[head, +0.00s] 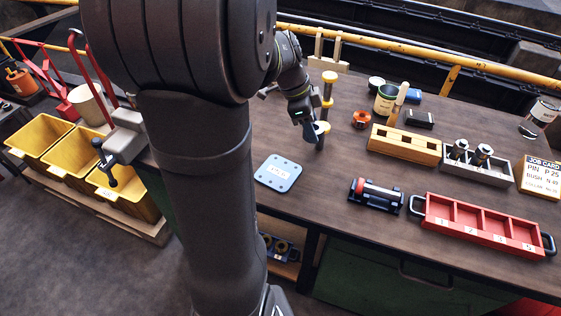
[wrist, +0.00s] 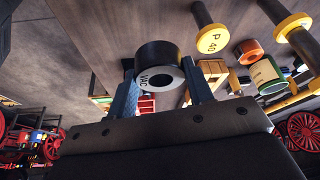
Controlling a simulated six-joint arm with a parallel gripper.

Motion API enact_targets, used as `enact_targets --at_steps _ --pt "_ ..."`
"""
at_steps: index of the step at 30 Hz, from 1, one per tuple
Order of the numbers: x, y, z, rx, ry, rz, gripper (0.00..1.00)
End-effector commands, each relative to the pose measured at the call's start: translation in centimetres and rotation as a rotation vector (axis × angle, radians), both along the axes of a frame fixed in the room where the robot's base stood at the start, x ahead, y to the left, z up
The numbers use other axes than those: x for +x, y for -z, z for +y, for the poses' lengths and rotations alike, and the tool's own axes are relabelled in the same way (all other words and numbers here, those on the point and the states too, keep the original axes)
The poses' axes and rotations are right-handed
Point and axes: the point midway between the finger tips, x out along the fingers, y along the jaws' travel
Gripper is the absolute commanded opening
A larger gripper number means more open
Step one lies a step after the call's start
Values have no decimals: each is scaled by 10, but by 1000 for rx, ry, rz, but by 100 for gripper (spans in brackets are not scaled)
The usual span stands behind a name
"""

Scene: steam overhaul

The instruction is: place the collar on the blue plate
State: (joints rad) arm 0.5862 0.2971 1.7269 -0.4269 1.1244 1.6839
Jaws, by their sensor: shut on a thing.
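My gripper (wrist: 163,92) is shut on the collar (wrist: 158,55), a short dark ring with a white lettered face and a dark hole. A blue finger lies on each side of it. In the head view my gripper (head: 314,132) is above the bench, right of and beyond the blue plate, and the collar cannot be made out there. The blue plate (head: 273,182) lies flat on the bench, light blue with a pale label and dark dots along its edge. Nothing rests on it. I cannot make out the plate in the wrist view.
Yellow-topped pins (head: 329,77) stand close beside my gripper; one (wrist: 213,39) reads P 40. An orange ring (head: 361,119) and green can (head: 386,98) are to the right. A black roller stand (head: 377,195) and red tray (head: 480,224) lie nearer. Bare bench surrounds the plate.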

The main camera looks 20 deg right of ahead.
Motion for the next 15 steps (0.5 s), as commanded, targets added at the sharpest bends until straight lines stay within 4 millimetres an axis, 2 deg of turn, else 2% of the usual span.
enact_targets --at_steps 1,3,9,12,15 --pt "-17 -2 6 -1 45 -2 9" --pt "-38 -3 14 -1 107 -1 9" --pt "-79 -3 32 -5 236 2 9" --pt "-87 -1 37 -6 264 3 9" --pt "-82 5 43 -6 272 6 9"
